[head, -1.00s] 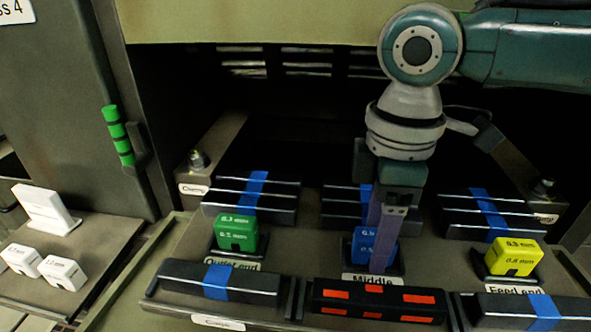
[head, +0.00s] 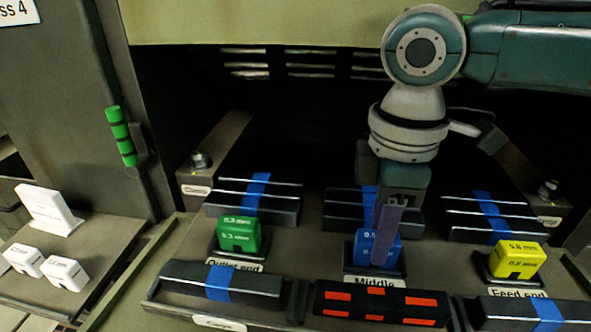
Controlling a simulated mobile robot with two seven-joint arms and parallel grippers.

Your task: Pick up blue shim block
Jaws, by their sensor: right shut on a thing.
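The blue shim block (head: 366,247) sits at the middle holder, behind the label "Middle", with white print on its face. My right gripper (head: 386,243) reaches down from above and is shut on the blue block. Its near finger covers part of the block's face; the far finger is hidden. I cannot tell whether the block is clear of its holder. My left gripper is not in view.
A green block (head: 239,235) stands at the outlet end and a yellow block (head: 517,260) at the feed end. Dark bars with blue bands lie behind and in front. A red-marked dark bar (head: 380,304) lies in front of the middle holder. White blocks (head: 64,271) stand on a left side table.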

